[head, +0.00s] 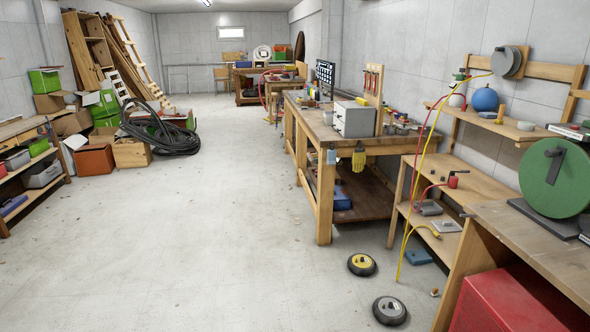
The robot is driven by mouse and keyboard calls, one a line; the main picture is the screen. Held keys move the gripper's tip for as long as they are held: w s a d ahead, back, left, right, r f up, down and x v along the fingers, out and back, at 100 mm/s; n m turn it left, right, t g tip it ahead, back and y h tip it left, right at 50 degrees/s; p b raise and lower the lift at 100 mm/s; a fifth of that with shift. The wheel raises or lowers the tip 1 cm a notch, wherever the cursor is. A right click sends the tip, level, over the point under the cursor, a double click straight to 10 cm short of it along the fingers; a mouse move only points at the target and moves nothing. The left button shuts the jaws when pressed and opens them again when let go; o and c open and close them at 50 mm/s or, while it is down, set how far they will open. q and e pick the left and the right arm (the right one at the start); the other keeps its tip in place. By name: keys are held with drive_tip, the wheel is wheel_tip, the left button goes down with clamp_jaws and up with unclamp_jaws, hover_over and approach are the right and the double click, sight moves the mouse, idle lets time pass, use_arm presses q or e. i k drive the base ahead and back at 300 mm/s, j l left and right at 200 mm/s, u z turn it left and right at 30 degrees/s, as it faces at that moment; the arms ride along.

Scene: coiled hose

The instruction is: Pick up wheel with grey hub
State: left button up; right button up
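The wheel with the grey hub (390,311) lies flat on the concrete floor at the bottom right of the head view. It has a dark tyre and a pale grey centre. A second wheel with a yellow hub (362,264) lies flat on the floor just behind it, a little to the left. The two wheels are apart. Neither of my grippers shows in the head view.
A yellow hose (402,255) hangs to the floor right of the wheels. A workbench (325,205) stands behind them, and a bench with a red box (500,305) is at the right. A coiled black hose (175,138) lies far left. The floor left of the wheels is clear.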

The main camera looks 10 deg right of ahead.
sight(389, 311)
drive_tip(key=i+z, duration=0.15)
drive_tip(key=i, duration=0.8)
drive_tip(key=i+j+z, duration=0.1)
drive_tip(key=i, duration=0.85)
